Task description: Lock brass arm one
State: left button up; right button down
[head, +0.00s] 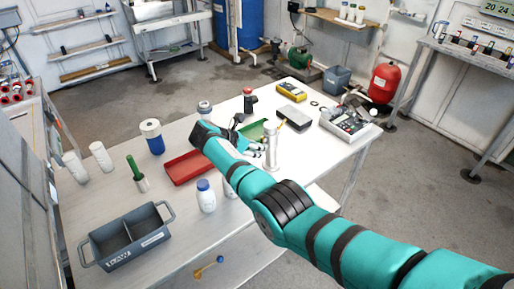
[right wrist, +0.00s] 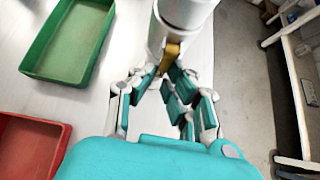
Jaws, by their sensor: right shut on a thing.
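A silver-white upright cylinder, the reactor (head: 271,150), stands on the white table in the head view. In the right wrist view the lower part of its pale body (right wrist: 185,14) shows at the top. A brass arm (right wrist: 170,56) sticks out from the body toward me, between my fingers. My right gripper (right wrist: 176,78) is shut on this brass arm, with fingers on both sides of it. In the head view the right gripper (head: 256,149) is beside the reactor, and the brass arm cannot be made out there. My left gripper is not in view.
A red tray (head: 181,174) and a green tray (head: 246,133) lie near my right arm. The table's front middle has free room.

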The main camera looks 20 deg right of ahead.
dwell(0.7)
jog(key=c, duration=1.4)
grip_release()
jog(key=shift+v, duration=3.75)
